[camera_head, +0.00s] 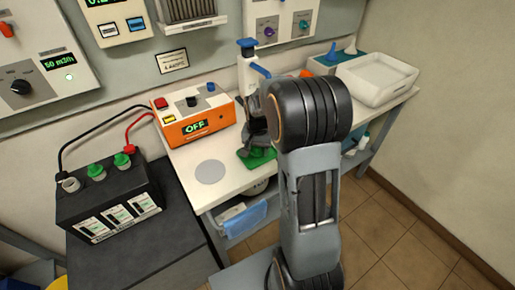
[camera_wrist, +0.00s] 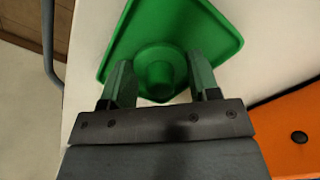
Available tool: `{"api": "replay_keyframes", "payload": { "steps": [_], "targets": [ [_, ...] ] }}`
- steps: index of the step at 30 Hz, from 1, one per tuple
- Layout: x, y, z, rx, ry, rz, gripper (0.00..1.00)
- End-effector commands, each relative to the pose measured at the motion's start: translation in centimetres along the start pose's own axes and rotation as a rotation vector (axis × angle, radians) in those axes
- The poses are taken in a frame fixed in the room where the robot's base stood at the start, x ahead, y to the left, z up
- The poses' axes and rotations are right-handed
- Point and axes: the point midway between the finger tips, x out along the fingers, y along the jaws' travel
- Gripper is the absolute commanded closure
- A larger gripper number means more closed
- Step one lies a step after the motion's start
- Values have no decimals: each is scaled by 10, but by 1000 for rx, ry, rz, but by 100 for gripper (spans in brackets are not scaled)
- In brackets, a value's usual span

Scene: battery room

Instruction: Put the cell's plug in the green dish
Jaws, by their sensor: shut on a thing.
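The green dish (camera_head: 246,163) lies on the white bench, partly hidden behind my arm in the head view. In the wrist view the dish (camera_wrist: 222,28) fills the upper middle. The round green plug (camera_wrist: 160,70) is between my gripper's (camera_wrist: 162,78) fingers, over the dish; whether it touches the dish floor I cannot tell. In the head view my gripper is mostly hidden by my arm. The black battery (camera_head: 108,205) stands at left; its leftmost cell opening (camera_head: 70,185) is uncovered, and green plugs (camera_head: 96,172) sit on the other two cells.
An orange meter (camera_head: 195,122) reading OFF stands behind the dish, with red and black leads running to the battery. A grey disc (camera_head: 210,172) lies at the bench front. A white blue-topped stand (camera_head: 248,75) and a white tray (camera_head: 378,78) are farther back and right.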

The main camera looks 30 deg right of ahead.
Motion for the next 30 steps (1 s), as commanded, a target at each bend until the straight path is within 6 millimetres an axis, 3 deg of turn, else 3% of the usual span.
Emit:
{"api": "replay_keyframes", "payload": {
  "steps": [4, 14, 30],
  "targets": [
    [1, 0, 0, 0, 0, 0, 34],
    [-8, 0, 0, 0, 1, 0, 34],
    [-101, 0, 0, 0, 2, -1, 34]
  ]
}}
